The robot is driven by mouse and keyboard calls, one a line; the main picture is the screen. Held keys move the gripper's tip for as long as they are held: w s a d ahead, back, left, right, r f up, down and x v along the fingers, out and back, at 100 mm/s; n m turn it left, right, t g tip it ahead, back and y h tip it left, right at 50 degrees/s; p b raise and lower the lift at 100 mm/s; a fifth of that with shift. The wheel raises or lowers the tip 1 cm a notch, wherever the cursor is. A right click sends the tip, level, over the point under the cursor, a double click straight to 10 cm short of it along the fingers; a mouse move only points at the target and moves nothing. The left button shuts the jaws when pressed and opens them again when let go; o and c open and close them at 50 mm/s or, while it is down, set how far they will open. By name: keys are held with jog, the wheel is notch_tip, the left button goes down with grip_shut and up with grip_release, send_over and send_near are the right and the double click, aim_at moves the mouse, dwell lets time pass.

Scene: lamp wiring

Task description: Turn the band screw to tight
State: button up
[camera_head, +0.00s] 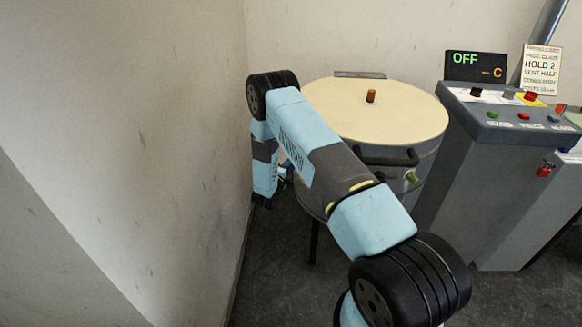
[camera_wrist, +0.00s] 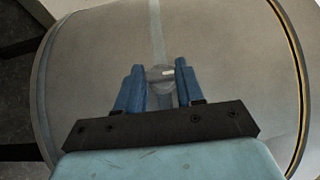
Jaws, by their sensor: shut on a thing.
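In the wrist view my gripper (camera_wrist: 161,80) is shut on the band screw (camera_wrist: 161,73), a small round grey knob with a light mark across it. The blue fingers stand on both sides of the knob. The knob sits on the grey curved side of a drum, over a paler vertical strip (camera_wrist: 156,22). In the head view the drum (camera_head: 428,150) has a cream lid (camera_head: 340,112). My arm reaches past its left side, and my gripper (camera_head: 283,180) is low there, mostly hidden. The screw does not show in the head view. How tight it is, I cannot tell.
A grey control console (camera_head: 470,165) stands right of the drum, with buttons and a display (camera_head: 475,66) reading OFF. The wall (camera_head: 190,130) is close on my arm's left.

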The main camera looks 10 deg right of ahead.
jog(key=shift+d, duration=0.4)
jog(key=shift+c, duration=0.3)
jog(key=shift+a+f, duration=0.1)
jog(key=shift+a, duration=0.3)
jog(key=shift+m+t, duration=0.3)
jog(key=shift+t, duration=0.1)
jog(key=m+g+h, duration=0.1)
jog(key=m+h, duration=0.2)
jog(key=m, duration=0.2)
jog(key=m+h, duration=0.4)
jog(key=m, duration=0.1)
jog(key=f+m+g+h, duration=0.1)
jog(key=m+h, duration=0.3)
jog(key=m, duration=0.1)
jog(key=shift+w+f+g, duration=0.1)
jog(key=shift+w+g, duration=0.05)
jog(key=shift+g, duration=0.15)
jog(key=shift+w+m+g+h, duration=0.1)
jog(key=shift+m+g+h, duration=0.55)
jog(key=shift+m+g, duration=1.05)
jog(key=shift+m+g+h, duration=0.7)
jog(key=shift+m+g, duration=0.75)
jog(key=shift+m, duration=0.45)
jog(key=shift+w+m+g+h, duration=0.1)
jog(key=shift+m+g+h, duration=0.55)
jog(key=shift+m+g, duration=1.05)
jog(key=shift+s+d+m+g, duration=0.1)
jog(key=shift+d+m+g, duration=0.05)
jog(key=shift+m+g, duration=0.3)
